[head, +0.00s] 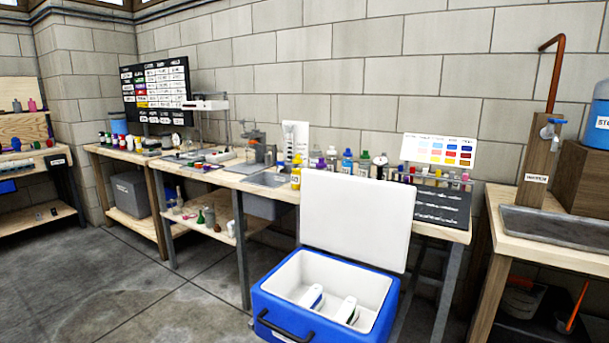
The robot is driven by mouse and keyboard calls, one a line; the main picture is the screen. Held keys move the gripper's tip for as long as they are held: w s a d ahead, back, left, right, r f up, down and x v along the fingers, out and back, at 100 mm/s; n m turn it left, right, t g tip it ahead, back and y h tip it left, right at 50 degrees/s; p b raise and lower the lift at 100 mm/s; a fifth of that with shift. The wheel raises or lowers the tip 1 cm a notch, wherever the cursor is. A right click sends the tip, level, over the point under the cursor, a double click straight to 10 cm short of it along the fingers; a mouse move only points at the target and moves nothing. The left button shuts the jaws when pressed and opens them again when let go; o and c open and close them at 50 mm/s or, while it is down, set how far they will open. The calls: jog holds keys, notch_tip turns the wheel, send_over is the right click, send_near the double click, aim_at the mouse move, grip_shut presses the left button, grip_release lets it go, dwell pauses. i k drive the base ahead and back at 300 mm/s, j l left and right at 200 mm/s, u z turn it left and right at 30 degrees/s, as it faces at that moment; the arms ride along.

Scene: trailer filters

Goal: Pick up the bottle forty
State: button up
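Several small bottles stand in a row on the wooden bench along the wall. They include a yellow bottle (296,174) near the front edge, a purple-capped bottle (331,158), a blue bottle (347,163) and a pale bottle with a dark green cap (364,164). Their labels are too small to read, so I cannot tell which one is bottle forty. My gripper is not in view.
A blue cooler (325,300) with its white lid raised stands on the floor before the bench and holds two white items. A sink counter (550,232) is at right. A lower shelf (210,228) holds more bottles. The floor at left is clear.

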aim_at(296, 169)
jog(key=k+z, duration=0.15)
jog(key=k, duration=0.5)
jog(key=k+l+z, duration=0.15)
jog(key=k, duration=0.45)
jog(key=i+j+z, duration=0.1)
jog(key=z, duration=0.35)
jog(key=i+j+z, duration=0.15)
jog(key=z, duration=0.3)
jog(key=i+j+z, duration=0.1)
jog(key=j+z, duration=0.15)
jog(key=z, duration=0.2)
jog(key=i+j, duration=0.2)
jog(key=j, duration=0.6)
jog(key=i+j, duration=0.2)
jog(key=j, duration=0.6)
jog(key=i+j, duration=0.2)
jog(key=j, duration=0.55)
jog(key=i+j, duration=0.25)
jog(key=j, duration=0.55)
jog(key=i+j, duration=0.2)
jog(key=j, duration=0.6)
jog(key=i+j, duration=0.2)
jog(key=j, duration=0.6)
jog(key=i+j, duration=0.2)
jog(key=j, duration=0.6)
jog(key=i+j, duration=0.2)
jog(key=j, duration=0.55)
